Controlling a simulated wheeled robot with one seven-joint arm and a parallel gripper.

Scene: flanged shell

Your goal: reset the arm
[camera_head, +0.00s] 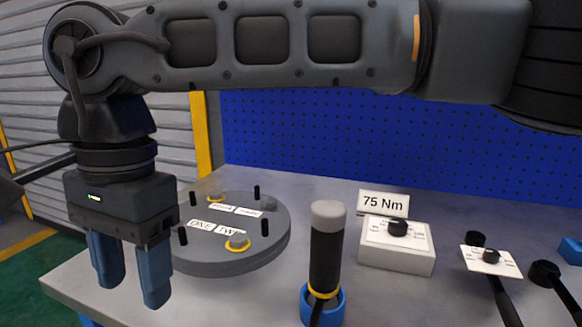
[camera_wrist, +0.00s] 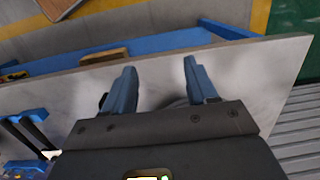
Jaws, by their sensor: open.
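My gripper (camera_head: 128,270) has blue fingers that are spread apart with nothing between them. In the head view it points down at the left, in front of the bench's left end and left of the round grey flange (camera_head: 225,258). My arm reaches across the top of the view. In the wrist view my gripper (camera_wrist: 160,72) shows its two fingers apart over the pale bench top (camera_wrist: 255,72) near its edge. The flange carries several black studs, grey nuts, yellow rings and white labels.
A black-handled tool with a grey cap (camera_head: 327,210) stands upright in a blue ring holder. Right of it are a white box with a knob (camera_head: 397,255), a "75 Nm" sign (camera_head: 384,202) and dial-topped wrenches (camera_head: 491,261). A blue pegboard (camera_head: 330,135) stands behind.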

